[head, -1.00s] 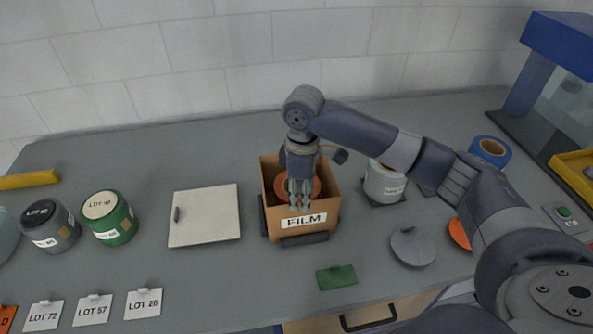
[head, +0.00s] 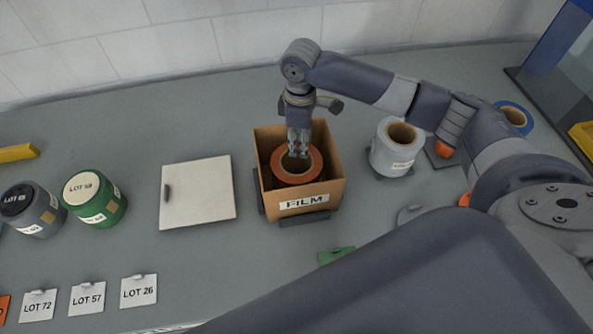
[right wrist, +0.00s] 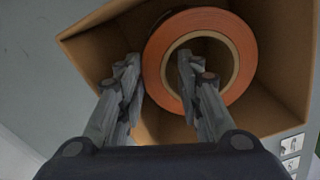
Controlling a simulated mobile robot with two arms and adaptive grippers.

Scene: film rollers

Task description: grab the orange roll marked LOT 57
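An orange roll (head: 298,178) with a tan core stands in the open cardboard box (head: 328,190) labelled FILM. No lot marking is readable on it. My right gripper (head: 298,153) points down into the box at the roll. In the right wrist view the gripper (right wrist: 158,68) is open. One finger is at the outer left side of the roll (right wrist: 240,92) and the other is over its core opening, so the fingers straddle the roll's wall. I cannot tell whether they touch it. A LOT 57 card (head: 87,299) lies at the front left. My left gripper is not in view.
A grey-white roll (head: 390,158) stands right of the box, a blue roll (head: 514,116) farther right. A white lid-like panel (head: 198,192) lies left of the box.

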